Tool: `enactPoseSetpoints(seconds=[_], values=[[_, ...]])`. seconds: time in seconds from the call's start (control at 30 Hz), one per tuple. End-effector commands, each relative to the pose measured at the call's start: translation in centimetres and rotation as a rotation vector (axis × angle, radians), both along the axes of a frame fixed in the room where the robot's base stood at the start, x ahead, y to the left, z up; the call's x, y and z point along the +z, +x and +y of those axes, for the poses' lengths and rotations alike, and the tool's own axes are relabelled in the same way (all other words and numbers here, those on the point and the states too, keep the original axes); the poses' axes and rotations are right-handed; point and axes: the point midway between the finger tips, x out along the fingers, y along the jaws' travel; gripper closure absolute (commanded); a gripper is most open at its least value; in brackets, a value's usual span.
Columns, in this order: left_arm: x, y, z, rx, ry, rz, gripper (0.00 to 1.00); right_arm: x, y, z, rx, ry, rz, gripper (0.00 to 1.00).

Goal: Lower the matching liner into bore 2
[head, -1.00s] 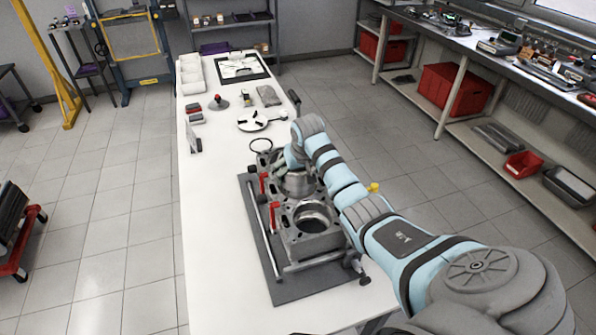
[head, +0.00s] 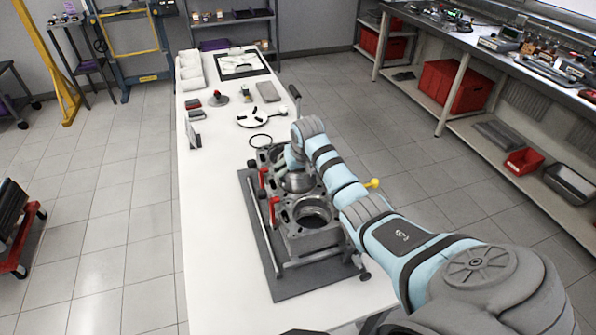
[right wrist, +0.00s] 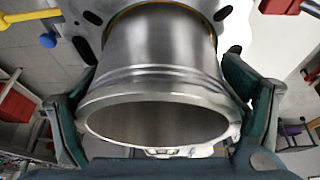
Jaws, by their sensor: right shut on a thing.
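The engine block (head: 318,243) stands on a dark mat on the white table, its near bore (head: 312,212) open and showing as a dark round hole. A grey metal liner (head: 298,183) is at the middle bore, upright. My right gripper (right wrist: 165,108) is shut on the liner (right wrist: 155,62), one dark green finger on each side of its flanged end. In the right wrist view the far end of the liner meets the block's top face, with a thin yellowish ring around it. How deep it sits is hard to tell. My left gripper is not in view.
Red upright parts (head: 272,210) stand along the block's left side, beside a long rod (head: 275,240) on the mat.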

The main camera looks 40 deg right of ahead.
Motion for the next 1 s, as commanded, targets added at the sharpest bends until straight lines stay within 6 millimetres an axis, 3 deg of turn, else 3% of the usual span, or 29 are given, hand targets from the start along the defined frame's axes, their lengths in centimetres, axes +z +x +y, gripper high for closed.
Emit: enactPoseSetpoints(seconds=[0.9,0.93,1.0], values=[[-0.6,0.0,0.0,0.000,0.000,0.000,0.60,-1.5,0.0,0.0,0.000,0.000,-0.001,0.61],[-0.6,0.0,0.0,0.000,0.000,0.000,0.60,-1.5,0.0,0.0,0.000,0.000,-0.001,0.10],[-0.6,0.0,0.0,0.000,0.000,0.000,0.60,-1.5,0.0,0.0,0.000,0.000,-0.001,0.00]])
